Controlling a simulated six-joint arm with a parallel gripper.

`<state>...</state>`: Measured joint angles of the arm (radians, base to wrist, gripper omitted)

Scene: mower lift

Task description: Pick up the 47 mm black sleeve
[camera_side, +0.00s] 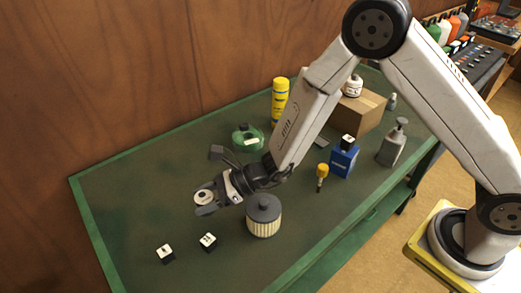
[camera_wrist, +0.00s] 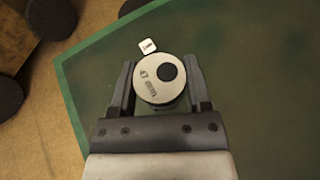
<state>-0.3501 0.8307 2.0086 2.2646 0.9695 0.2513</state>
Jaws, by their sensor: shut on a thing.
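The black sleeve has a pale round top marked 47 with a dark hole, and it fills the space between my fingers in the wrist view (camera_wrist: 152,89). In the side view the sleeve (camera_side: 204,196) shows as a pale-topped disc at the end of my arm. My gripper (camera_wrist: 159,78) is shut on it, with one finger on each side. In the side view my gripper (camera_side: 206,198) is over the left part of the bench. The sleeve appears held above the bench top; its lower part is mostly hidden.
Two small black blocks with white tops, a left one (camera_side: 165,253) and a right one (camera_side: 208,242), stand near the front left. A ribbed filter with a dark cap (camera_side: 263,216) stands close right. A green container (camera_side: 247,138), yellow can (camera_side: 280,101) and blue box (camera_side: 343,158) stand farther back.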

